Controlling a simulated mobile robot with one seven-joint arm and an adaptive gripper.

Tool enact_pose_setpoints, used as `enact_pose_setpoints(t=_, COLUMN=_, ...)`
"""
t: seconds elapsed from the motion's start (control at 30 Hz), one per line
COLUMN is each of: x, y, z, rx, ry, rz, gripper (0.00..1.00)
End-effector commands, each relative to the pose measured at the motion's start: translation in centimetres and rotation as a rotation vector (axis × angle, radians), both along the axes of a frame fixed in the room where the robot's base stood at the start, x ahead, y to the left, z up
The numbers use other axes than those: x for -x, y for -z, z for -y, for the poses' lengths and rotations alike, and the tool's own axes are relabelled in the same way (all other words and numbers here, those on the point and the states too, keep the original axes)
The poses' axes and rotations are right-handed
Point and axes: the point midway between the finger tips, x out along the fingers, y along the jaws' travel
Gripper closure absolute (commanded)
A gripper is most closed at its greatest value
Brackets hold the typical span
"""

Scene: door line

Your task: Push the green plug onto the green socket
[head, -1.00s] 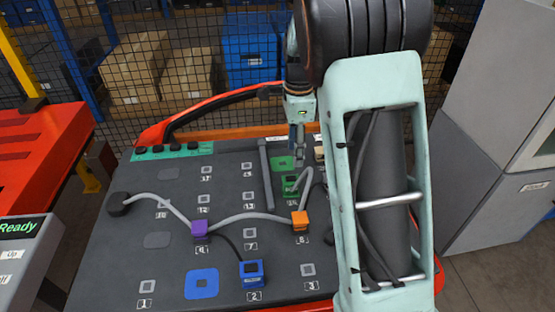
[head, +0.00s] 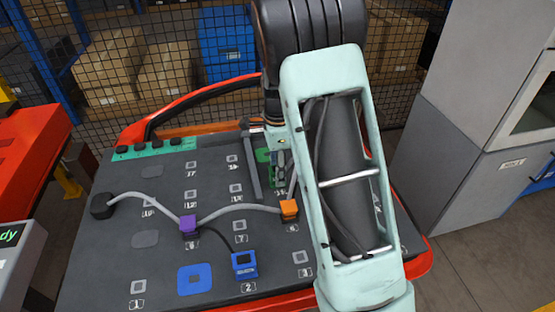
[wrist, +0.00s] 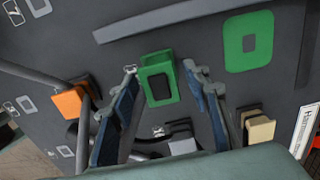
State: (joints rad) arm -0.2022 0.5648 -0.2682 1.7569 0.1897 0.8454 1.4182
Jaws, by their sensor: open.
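The green plug (wrist: 157,80) is a small green block with a dark face, standing on the dark board (wrist: 210,160). In the wrist view it appears between the two fingertips of my gripper (wrist: 161,84), with gaps on both sides. The green socket (wrist: 248,42) is a flat green rounded pad with a grey square, up and right of the plug in that view. In the head view my gripper (head: 277,160) is low over the plug's place and hides most of the plug. The socket (head: 262,155) is partly hidden behind the gripper. My gripper is open and holds nothing.
An orange plug (wrist: 72,101) with a grey cable and a beige plug (wrist: 258,127) stand on either side of the gripper. Purple (head: 188,226) and blue (head: 244,264) plugs stand nearer. A grey raised bar (head: 251,167) runs left of the socket.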

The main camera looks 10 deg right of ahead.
Motion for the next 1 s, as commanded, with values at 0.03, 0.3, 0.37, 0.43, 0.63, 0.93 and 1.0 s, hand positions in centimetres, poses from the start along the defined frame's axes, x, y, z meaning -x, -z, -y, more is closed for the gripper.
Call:
enact_pose_setpoints(t=0.03, x=0.02, y=0.4, z=0.0, rx=0.0, ry=0.0, rz=-0.001, gripper=0.56)
enact_pose_setpoints(t=0.3, x=0.0, y=0.78, z=-0.02, rx=-0.001, ry=0.0, rz=0.0, gripper=0.56)
enact_pose_setpoints(t=0.37, x=0.0, y=0.78, z=-0.02, rx=-0.001, ry=0.0, rz=0.0, gripper=0.56)
enact_pose_setpoints(t=0.43, x=0.01, y=0.78, z=-0.01, rx=-0.001, ry=0.0, rz=0.0, gripper=0.61)
enact_pose_setpoints(t=0.63, x=0.0, y=0.77, z=-0.01, rx=-0.001, ry=0.0, rz=0.0, gripper=0.83)
enact_pose_setpoints(t=0.93, x=0.02, y=0.77, z=0.0, rx=0.0, ry=0.0, rz=0.0, gripper=0.86)
enact_pose_setpoints(t=1.0, x=0.02, y=0.77, z=0.0, rx=0.0, ry=0.0, rz=0.0, gripper=0.94)
